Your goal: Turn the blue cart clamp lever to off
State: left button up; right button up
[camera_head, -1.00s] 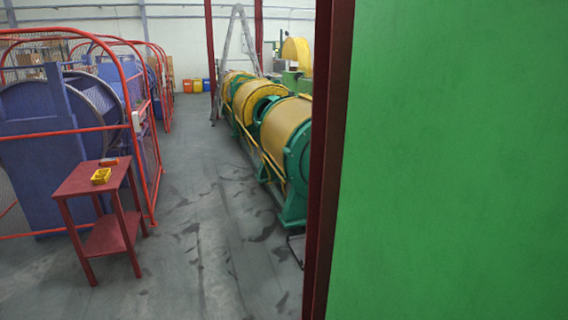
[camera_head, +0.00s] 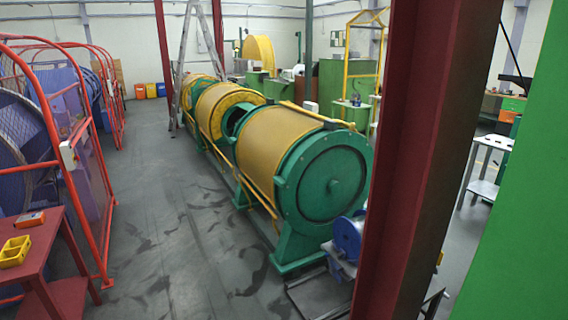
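A blue reel-like object (camera_head: 349,236) stands at the lower right end of the strander, partly hidden behind the dark red column. A small grey platform (camera_head: 340,262) shows beneath it. I cannot tell whether this is the blue cart, and no clamp lever can be made out. Neither of my grippers is in view.
The green and yellow tubular strander (camera_head: 262,140) runs down the middle. A dark red column (camera_head: 425,150) stands close at right, beside a green panel (camera_head: 530,220). A red table (camera_head: 32,252) holds a yellow bin (camera_head: 14,251) at left. The grey floor aisle (camera_head: 165,220) is clear.

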aim_at(333, 270)
jog(key=i+j+z, duration=0.3)
jog(key=i+j, duration=1.45)
jog(key=k+j, duration=0.05)
jog(key=j, duration=0.05)
